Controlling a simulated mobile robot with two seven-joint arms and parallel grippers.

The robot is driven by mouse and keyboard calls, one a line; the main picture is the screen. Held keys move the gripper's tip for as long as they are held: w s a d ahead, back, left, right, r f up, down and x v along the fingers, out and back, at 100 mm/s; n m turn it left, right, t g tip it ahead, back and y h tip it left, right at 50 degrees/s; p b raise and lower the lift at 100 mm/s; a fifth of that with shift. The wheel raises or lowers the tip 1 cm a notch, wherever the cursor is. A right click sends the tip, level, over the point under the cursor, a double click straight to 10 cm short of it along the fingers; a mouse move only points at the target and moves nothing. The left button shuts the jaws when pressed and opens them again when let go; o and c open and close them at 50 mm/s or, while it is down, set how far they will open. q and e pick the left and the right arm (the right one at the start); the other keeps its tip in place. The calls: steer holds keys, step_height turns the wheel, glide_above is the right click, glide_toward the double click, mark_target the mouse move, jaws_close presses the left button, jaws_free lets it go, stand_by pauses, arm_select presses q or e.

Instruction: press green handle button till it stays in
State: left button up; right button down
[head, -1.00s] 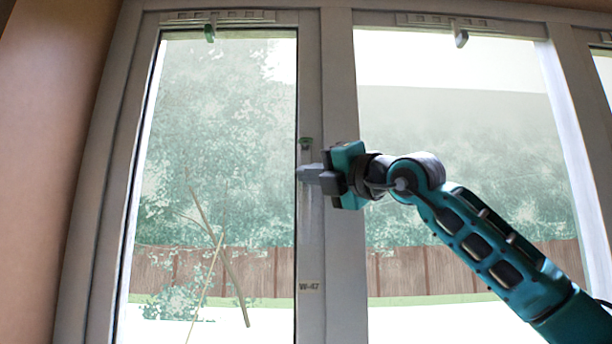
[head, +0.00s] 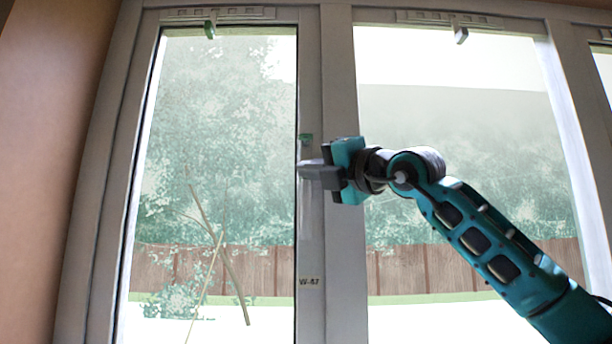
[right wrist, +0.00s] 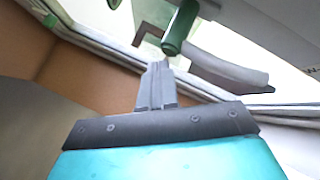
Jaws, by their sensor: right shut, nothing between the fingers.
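The green handle button (head: 306,139) is on the window's middle frame post, just above my right gripper in the head view. In the right wrist view it is a dark green cylinder (right wrist: 181,27) beside a pale grey handle (right wrist: 228,66). My right gripper (head: 303,172) is shut and empty, its fingers pointing left across the post. In the right wrist view its closed fingertips (right wrist: 157,68) lie just short of the button's near end; I cannot tell whether they touch. The gripper hides part of the handle in the head view. My left gripper is not in view.
Window panes with grey-white frames stand on both sides of the post. A small green-tipped catch (head: 210,30) hangs at the top left and a grey one (head: 461,36) at the top right. A label (head: 309,282) is low on the post. Brown wall (head: 40,150) is at left.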

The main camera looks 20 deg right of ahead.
steer(key=shift+s+a+b, duration=0.15)
steer(key=shift+s+b, duration=0.2)
steer(key=shift+s, duration=0.2)
steer(key=s+b, duration=0.2)
steer(key=s+a+b, duration=0.1)
steer(key=s+b, duration=0.1)
steer(key=shift+s+a, duration=0.2)
steer(key=shift+s, duration=0.2)
stand_by(0.4)
